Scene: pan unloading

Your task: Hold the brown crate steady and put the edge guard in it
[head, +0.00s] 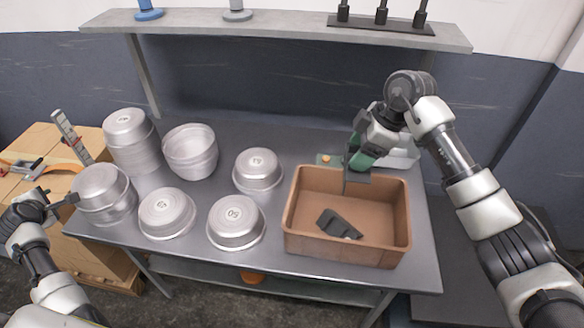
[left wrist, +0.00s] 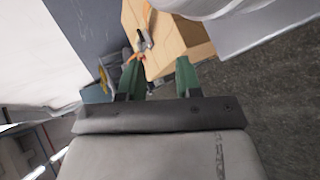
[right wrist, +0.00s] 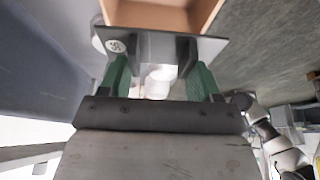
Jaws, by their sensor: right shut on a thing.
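The brown crate (head: 300,245) stands open on the right part of the metal table. A dark grey angular part (head: 338,222) lies on its floor. My right gripper (head: 358,168) is over the crate's back wall, shut on a thin grey angled piece that looks like the edge guard (head: 346,182). Its flat face shows between the green fingers in the right wrist view (right wrist: 157,45). Its lower end hangs at the crate's back inner side; contact with the wall cannot be told. My left gripper (head: 62,200) is open and empty beside the leftmost front pan, away from the crate (left wrist: 158,78).
Several silver pans, such as one at the front (head: 236,222), cover the table's left and middle. A shelf (head: 280,28) spans above the table. A green and white item lies behind the crate.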

